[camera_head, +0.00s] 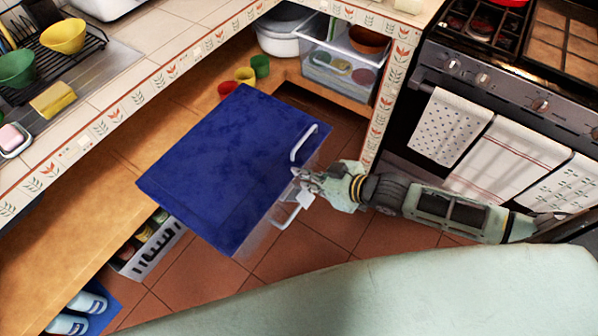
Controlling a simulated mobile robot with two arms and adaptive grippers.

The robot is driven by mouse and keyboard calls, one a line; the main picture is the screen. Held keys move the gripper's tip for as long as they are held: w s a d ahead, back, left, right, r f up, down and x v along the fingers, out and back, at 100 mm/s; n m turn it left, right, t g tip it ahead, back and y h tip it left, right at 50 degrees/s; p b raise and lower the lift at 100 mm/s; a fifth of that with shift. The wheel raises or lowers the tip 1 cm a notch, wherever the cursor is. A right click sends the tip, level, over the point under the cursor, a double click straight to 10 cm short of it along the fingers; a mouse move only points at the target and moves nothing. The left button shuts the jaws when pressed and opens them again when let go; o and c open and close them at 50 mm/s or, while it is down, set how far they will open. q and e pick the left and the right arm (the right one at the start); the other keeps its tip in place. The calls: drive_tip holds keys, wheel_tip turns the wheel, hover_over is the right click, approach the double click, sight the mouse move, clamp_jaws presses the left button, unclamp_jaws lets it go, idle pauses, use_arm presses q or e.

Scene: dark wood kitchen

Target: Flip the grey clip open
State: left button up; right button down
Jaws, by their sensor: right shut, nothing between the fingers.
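A large storage box with a blue lid (225,165) stands in the middle, and its see-through side (254,238) shows below the lid's near right edge. A pale grey clip-like loop (303,143) stands at the lid's right edge. A second pale grey loop (286,216) sits lower, against the box's side. I cannot tell whether either loop is latched. My right gripper (298,174) is shut and empty at the lid's edge, between the two loops. Its fingers hide part of that edge, and I cannot tell whether they touch it. My left gripper is out of view.
The wooden shelf (60,235) lies left of the box, with coloured cups (245,75) behind. A clear bin (345,62) and white pot (283,38) stand at the back. The oven with towels (452,126) is at the right. Tiled floor (345,236) is free near the box.

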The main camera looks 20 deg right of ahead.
sight(314, 197)
drive_tip(key=shift+s+d+f+b, duration=0.45)
drive_tip(key=shift+s+f, duration=0.1)
drive_tip(key=shift+s, duration=0.1)
drive_tip(key=shift+s+d+f+t+y+b, duration=0.2)
drive_tip(key=shift+s+t+y, duration=0.05)
drive_tip(key=shift+t+y, duration=0.3)
drive_tip(key=shift+s+d+f+t+y+b, duration=0.2)
drive_tip(key=shift+t+y, duration=0.25)
drive_tip(key=shift+t, duration=0.2)
drive_tip(key=shift+s+d+r, duration=0.1)
drive_tip(key=shift+s+d+f+b, duration=0.3)
drive_tip(key=shift+s+f, duration=0.05)
